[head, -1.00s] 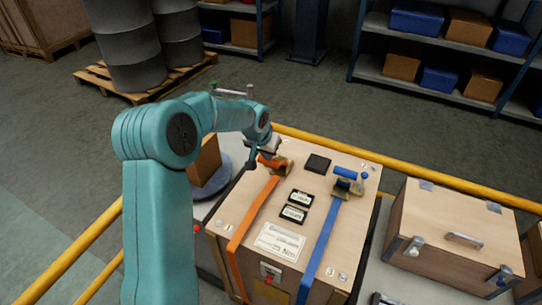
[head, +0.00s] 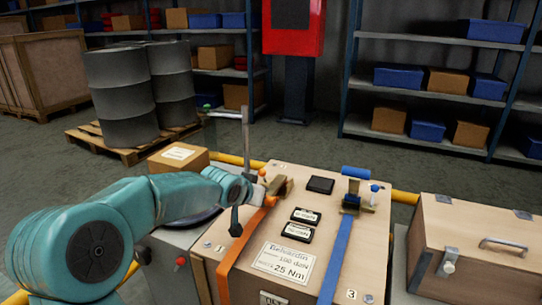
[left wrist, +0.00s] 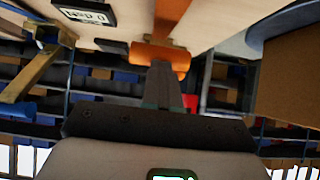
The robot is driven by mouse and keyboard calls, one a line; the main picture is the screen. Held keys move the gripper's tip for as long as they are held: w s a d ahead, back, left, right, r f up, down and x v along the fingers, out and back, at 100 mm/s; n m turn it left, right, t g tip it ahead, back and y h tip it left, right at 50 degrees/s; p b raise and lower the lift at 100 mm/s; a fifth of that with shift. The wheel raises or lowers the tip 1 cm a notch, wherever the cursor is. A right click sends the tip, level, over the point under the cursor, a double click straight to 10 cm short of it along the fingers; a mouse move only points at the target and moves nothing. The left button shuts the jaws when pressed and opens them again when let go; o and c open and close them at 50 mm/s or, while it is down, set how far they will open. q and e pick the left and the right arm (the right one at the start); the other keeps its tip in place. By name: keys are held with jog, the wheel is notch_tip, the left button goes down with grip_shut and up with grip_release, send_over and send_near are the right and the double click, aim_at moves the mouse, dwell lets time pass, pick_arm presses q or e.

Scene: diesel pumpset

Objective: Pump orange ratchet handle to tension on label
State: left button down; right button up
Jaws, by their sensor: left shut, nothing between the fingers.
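The orange ratchet (head: 277,186) sits on the orange strap (head: 240,242) at the back left of the wooden crate's top. Its orange handle (head: 270,201) is partly hidden by my left gripper (head: 258,188). In the left wrist view the shut, empty fingers (left wrist: 163,72) point at the orange handle (left wrist: 160,55) and appear very close to it; I cannot tell whether they touch. A white label (head: 284,262) on the crate top shows 100 daN and 25 Nm. Two small dark displays (head: 306,215) lie behind it; their readings are too small. My right gripper is not in view.
A blue strap (head: 337,258) with its blue-handled ratchet (head: 353,195) lies to the right. A yellow rail (head: 404,197) runs behind the crate. A wooden chest (head: 470,245) stands right, a cardboard box (head: 178,157) left. A thin grey post (head: 245,130) rises behind the gripper.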

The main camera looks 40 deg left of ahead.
pick_arm(q)
jog(key=shift+f+b, duration=0.45)
jog(key=shift+s, duration=0.1)
jog(key=w+r+p+v, duration=0.1)
jog(key=p+v, duration=0.3)
jog(key=v, duration=0.9)
jog(key=shift+a+r, duration=0.2)
jog(key=shift+r, duration=0.05)
dwell(1.0)
